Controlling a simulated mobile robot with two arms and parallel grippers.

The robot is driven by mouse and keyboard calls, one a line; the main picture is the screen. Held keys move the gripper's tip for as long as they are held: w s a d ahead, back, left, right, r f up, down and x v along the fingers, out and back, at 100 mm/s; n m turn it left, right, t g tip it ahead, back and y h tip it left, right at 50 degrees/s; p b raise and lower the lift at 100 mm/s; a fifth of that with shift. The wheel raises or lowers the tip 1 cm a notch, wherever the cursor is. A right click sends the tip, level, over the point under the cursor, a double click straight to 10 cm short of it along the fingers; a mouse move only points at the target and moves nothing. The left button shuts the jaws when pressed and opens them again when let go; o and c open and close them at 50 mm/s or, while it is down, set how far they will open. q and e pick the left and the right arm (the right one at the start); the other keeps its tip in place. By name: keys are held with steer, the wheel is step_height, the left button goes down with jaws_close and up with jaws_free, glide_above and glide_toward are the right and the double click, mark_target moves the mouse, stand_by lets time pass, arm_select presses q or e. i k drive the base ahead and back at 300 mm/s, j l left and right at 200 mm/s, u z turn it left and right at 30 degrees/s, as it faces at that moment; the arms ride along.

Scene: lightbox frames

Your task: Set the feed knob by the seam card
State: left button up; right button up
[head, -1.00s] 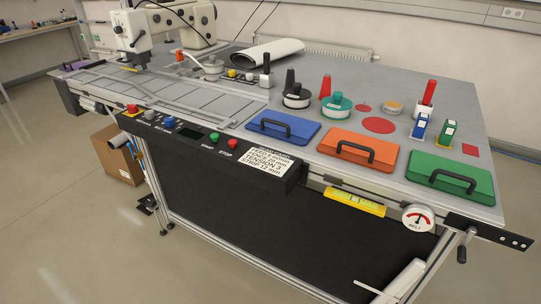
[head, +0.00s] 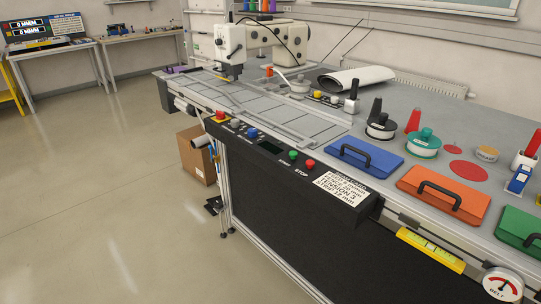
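The seam card (head: 341,187) is a white label on the black control panel at the bench's front edge. Its lines name feed, fence 20 mm, tension 3 and strip 12 mm; the feed figure is too small to read surely. Left of it the panel carries a grey knob (head: 235,123) and a blue knob (head: 252,132). Their labels and pointer settings are too small to read, so I cannot tell which is the feed knob. Neither of my grippers is in view.
The panel also has a red button on yellow (head: 219,116), a green START button (head: 293,154) and a red STOP button (head: 310,163). A white sewing machine (head: 232,44) stands behind. Blue (head: 362,158) and orange (head: 443,194) cases lie right.

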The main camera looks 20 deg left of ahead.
mark_target(235, 123)
steer(key=i+j, duration=0.2)
steer(key=j, duration=0.15)
steer(key=i+j+z, duration=0.1)
steer(key=j, duration=0.25)
steer(key=i+j, duration=0.3)
